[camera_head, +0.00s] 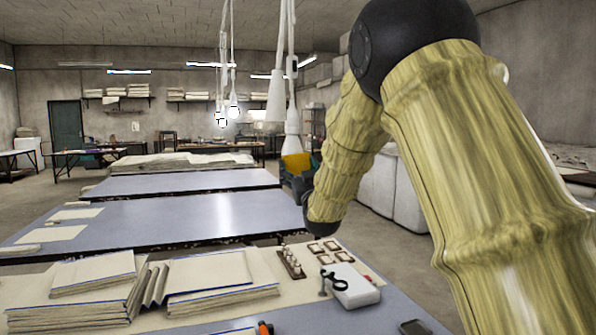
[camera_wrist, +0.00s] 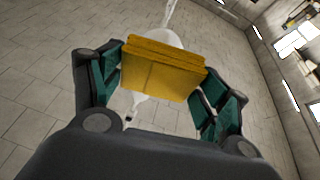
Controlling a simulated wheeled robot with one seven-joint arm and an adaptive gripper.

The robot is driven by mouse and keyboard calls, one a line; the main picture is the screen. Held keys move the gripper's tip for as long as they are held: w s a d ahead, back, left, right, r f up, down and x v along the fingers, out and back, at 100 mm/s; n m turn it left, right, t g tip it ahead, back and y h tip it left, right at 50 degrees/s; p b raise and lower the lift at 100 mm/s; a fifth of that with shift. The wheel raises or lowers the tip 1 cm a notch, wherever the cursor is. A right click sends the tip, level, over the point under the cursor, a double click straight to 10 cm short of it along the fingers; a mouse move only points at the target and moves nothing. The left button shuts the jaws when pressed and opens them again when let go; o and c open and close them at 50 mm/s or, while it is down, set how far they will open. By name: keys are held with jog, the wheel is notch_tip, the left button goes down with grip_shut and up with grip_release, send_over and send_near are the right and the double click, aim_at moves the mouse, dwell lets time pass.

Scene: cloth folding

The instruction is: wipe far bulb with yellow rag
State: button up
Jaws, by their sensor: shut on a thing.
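My gripper (camera_head: 299,178) is shut on the yellow rag (camera_head: 297,163), which is folded into a thick pad. In the wrist view the rag (camera_wrist: 162,68) sits between the teal fingers (camera_wrist: 158,85). A white hanging lamp (camera_wrist: 165,37) shows behind the rag there, partly hidden by it; I cannot tell whether they touch. In the head view a white lamp (camera_head: 292,122) hangs just above the rag, with another lamp (camera_head: 276,95) to its left. Two lit bulbs, one left (camera_head: 221,119) and one right (camera_head: 234,112), hang farther back. Which one is the far bulb is unclear.
The near table holds stacked cloths (camera_head: 222,272), a small rack (camera_head: 291,262), a white box (camera_head: 355,286) and a dark phone-like item (camera_head: 413,327). Blue-topped tables (camera_head: 170,218) stand behind. White cords (camera_head: 290,35) hang beside my arm.

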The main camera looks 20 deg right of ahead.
jog(key=shift+s+a+b, duration=0.15)
jog(key=shift+s+b, duration=0.8)
jog(key=shift+s, duration=1.65)
jog(key=shift+s+a+b, duration=0.1)
jog(key=shift+s+b, duration=0.6)
jog(key=shift+s, duration=0.8)
